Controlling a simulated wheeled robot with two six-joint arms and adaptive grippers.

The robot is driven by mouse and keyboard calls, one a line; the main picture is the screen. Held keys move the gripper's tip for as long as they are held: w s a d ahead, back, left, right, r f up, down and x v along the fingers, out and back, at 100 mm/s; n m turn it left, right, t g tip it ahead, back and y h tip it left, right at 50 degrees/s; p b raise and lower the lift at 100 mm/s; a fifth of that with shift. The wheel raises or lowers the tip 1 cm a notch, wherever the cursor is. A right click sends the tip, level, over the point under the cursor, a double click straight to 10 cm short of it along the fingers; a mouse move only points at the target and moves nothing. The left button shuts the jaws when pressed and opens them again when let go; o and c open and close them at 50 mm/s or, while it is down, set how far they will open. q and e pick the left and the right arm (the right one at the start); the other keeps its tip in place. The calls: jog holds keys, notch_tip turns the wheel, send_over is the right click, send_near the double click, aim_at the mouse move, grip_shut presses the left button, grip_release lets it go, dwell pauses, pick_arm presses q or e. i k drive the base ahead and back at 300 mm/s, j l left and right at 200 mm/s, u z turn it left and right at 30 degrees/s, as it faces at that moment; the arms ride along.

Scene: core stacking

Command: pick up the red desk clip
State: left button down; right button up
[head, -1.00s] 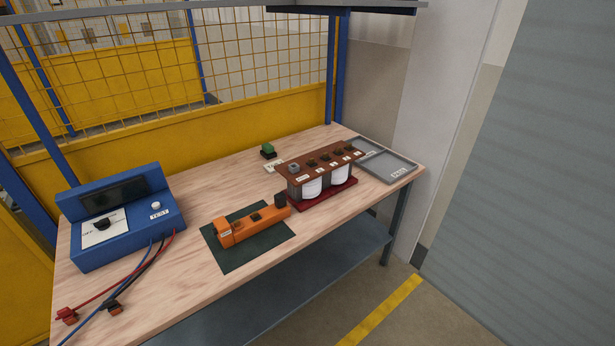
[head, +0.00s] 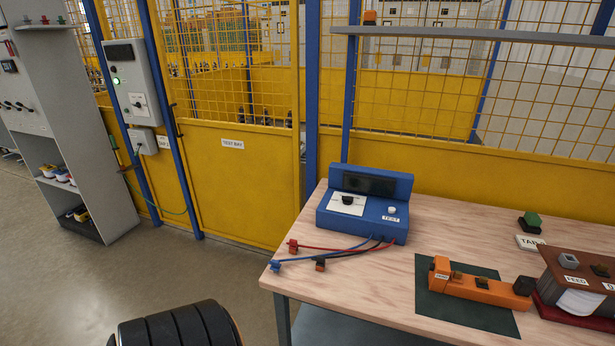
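The red desk clip (head: 292,246) lies near the left edge of the wooden table (head: 360,290), at the end of a red lead from the blue test box (head: 368,205). A blue clip (head: 275,265) lies just in front of it, close to the table edge. A dark clip with some orange-red on it (head: 320,264) lies to its right on a black lead. Neither of my grippers is in view.
An orange tool (head: 480,288) lies on a dark green mat (head: 435,305). A brown-topped rack (head: 580,265) stands at the right. A yellow mesh fence (head: 240,170) runs behind. Grey shelving (head: 110,190) stands far left. Floor is open left of the table.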

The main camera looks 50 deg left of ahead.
aim_at(293, 247)
jog(key=u, duration=1.85)
